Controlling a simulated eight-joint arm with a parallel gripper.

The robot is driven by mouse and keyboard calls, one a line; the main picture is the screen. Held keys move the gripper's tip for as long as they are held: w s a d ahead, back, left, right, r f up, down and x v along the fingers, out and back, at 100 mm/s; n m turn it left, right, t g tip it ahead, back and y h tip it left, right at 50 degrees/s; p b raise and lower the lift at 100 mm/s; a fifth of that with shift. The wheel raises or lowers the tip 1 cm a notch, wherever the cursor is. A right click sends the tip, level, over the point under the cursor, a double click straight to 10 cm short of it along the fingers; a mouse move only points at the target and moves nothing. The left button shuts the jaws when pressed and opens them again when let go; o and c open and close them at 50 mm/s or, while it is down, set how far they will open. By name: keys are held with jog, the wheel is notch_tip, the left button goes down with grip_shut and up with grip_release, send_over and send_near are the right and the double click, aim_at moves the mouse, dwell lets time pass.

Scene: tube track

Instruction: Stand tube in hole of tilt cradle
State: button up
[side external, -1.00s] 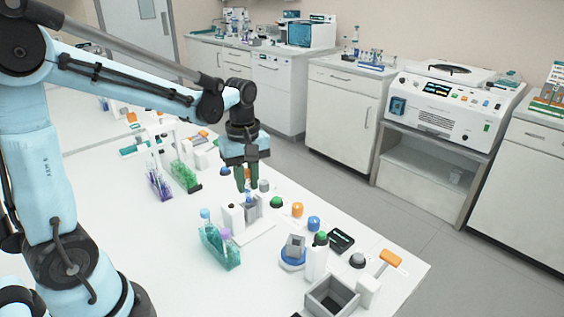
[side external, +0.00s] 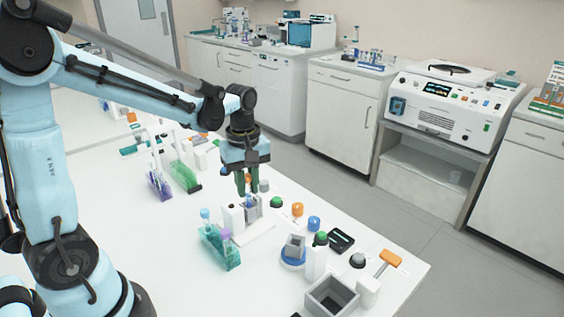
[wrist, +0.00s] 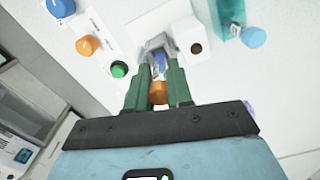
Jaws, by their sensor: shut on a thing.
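My gripper (side external: 246,188) points down with its green fingers shut on the tube. The tube's orange cap (wrist: 158,93) shows between the fingers in the wrist view. Its blue lower part (wrist: 160,66) extends toward a grey bracket-like block that I take to be the tilt cradle (wrist: 153,43). In the side view this grey cradle (side external: 252,213) stands on a white plate, directly below the fingertips. The tube's lower end is at the cradle's top opening. The fingers and cradle walls hide how deep it sits.
A white block (wrist: 196,48) with a dark round spot stands close beside the cradle. A teal rack with capped tubes (side external: 220,247) is in front. Several coloured knobs, including a green one (wrist: 119,69), lie nearby. A grey open box (side external: 331,297) is at the front right.

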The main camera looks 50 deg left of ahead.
jog(key=shift+f, duration=0.65)
jog(key=o, duration=0.8)
jog(key=shift+c, duration=0.2)
jog(key=shift+o, duration=0.5)
jog(key=shift+s, duration=0.1)
notch_tip(320, 180, up, 12)
jog(key=shift+r, duration=0.1)
dwell(0.5)
